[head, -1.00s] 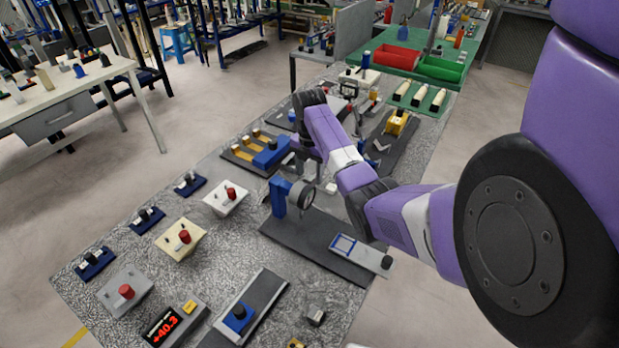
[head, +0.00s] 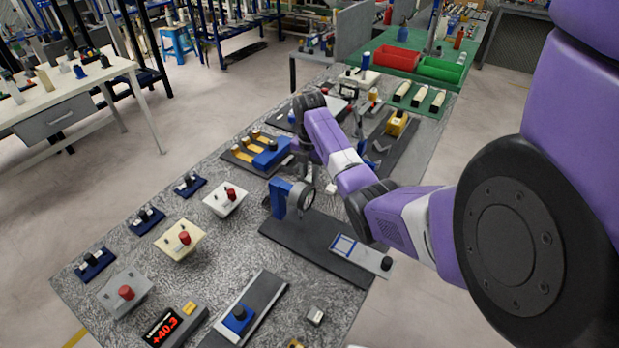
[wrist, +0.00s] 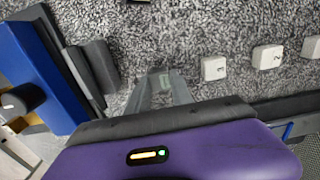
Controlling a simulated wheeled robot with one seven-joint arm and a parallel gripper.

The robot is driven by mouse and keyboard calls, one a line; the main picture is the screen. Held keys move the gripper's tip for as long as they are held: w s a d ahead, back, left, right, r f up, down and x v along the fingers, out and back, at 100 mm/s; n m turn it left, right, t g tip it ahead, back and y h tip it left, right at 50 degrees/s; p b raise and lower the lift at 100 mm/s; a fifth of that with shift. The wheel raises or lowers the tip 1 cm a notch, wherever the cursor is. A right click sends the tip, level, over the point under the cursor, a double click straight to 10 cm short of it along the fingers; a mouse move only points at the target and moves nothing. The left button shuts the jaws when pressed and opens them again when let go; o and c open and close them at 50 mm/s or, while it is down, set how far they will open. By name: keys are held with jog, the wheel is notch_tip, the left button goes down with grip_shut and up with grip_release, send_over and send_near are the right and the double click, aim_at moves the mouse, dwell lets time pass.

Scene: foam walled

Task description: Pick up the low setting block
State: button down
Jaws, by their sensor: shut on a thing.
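My gripper (wrist: 163,82) is low over the speckled table in the wrist view, its grey fingers close together around a small grey block (wrist: 160,80), taken as the low setting block. Little of this block shows between the fingertips, and any marking on it is hidden. In the head view my gripper (head: 302,172) is beside the blue part of a yellow-and-blue fixture, and the held block cannot be made out there.
Numbered light blocks (wrist: 213,68) stand in a row right of my fingers in the wrist view. A blue and dark fixture (wrist: 45,70) is close on the left. A blue stand with a round gauge (head: 300,198) is just in front of my gripper in the head view.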

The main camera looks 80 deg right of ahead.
notch_tip(320, 180, up, 10)
jog(key=f, duration=0.1)
notch_tip(320, 180, up, 6)
jog(key=p, duration=0.6)
send_over(310, 178)
jog(key=shift+w+r+b, duration=0.1)
jog(key=shift+r+b, duration=0.7)
jog(key=shift+r, duration=1.65)
jog(key=shift+a, duration=0.1)
